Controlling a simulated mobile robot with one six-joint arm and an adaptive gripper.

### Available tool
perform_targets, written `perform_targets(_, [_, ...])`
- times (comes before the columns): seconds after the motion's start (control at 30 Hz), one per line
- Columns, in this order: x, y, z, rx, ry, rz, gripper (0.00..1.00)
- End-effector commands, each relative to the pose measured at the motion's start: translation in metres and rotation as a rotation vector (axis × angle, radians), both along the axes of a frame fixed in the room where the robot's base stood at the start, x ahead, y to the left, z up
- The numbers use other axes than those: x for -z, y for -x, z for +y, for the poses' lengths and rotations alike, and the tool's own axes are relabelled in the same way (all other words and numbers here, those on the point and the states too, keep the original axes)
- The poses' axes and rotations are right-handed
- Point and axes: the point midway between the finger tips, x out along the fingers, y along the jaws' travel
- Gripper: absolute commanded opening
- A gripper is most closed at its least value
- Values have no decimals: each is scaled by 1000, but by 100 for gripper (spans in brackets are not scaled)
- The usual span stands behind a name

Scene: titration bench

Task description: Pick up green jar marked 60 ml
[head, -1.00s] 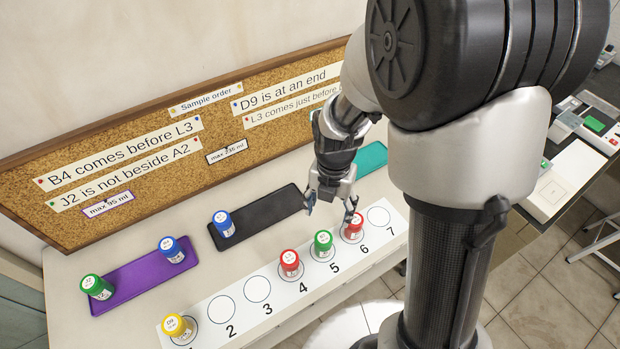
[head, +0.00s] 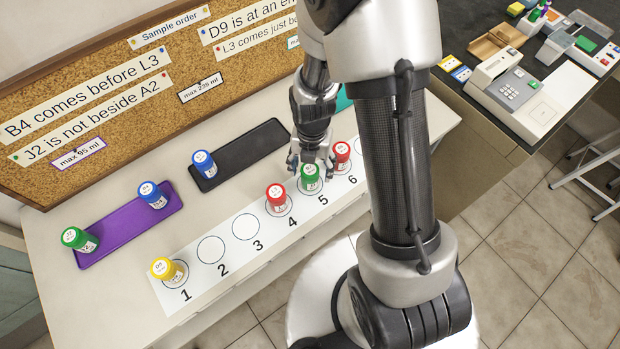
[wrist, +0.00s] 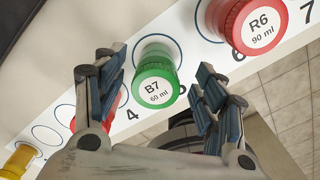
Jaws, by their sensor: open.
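The green jar marked B7, 60 ml (wrist: 157,85) stands upright on circle 5 of the numbered white strip. In the head view the same green jar (head: 310,177) is just below my gripper (head: 311,160). In the wrist view my gripper (wrist: 155,92) is open, with one finger on each side of the green jar and a gap to it. Nothing is held. Another green jar (head: 80,240) stands at the left end of the purple tray; its label is too small to read.
A red jar marked R6, 90 ml (wrist: 246,24) stands at circle 6, close to the right finger. Another red jar (head: 277,197) is at circle 4. A yellow jar (head: 168,270) is at circle 1. Circles 2 and 3 are empty.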

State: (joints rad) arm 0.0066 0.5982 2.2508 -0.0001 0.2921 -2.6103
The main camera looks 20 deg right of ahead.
Motion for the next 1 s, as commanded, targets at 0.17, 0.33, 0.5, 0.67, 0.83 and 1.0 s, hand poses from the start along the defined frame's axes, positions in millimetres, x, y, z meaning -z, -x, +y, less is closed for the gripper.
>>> perform_targets(0.17, [30, 7, 7, -2, 0, 4, 64])
perform_targets(0.33, [46, 6, 6, -1, 1, 1, 64])
perform_targets(0.5, [45, 5, 6, 0, 1, -1, 64])
perform_targets(0.67, [45, 6, 6, 0, 1, -1, 56])
perform_targets(0.83, [45, 6, 6, 0, 1, -1, 44])
perform_targets(1.0, [45, 6, 6, 0, 1, 0, 33])
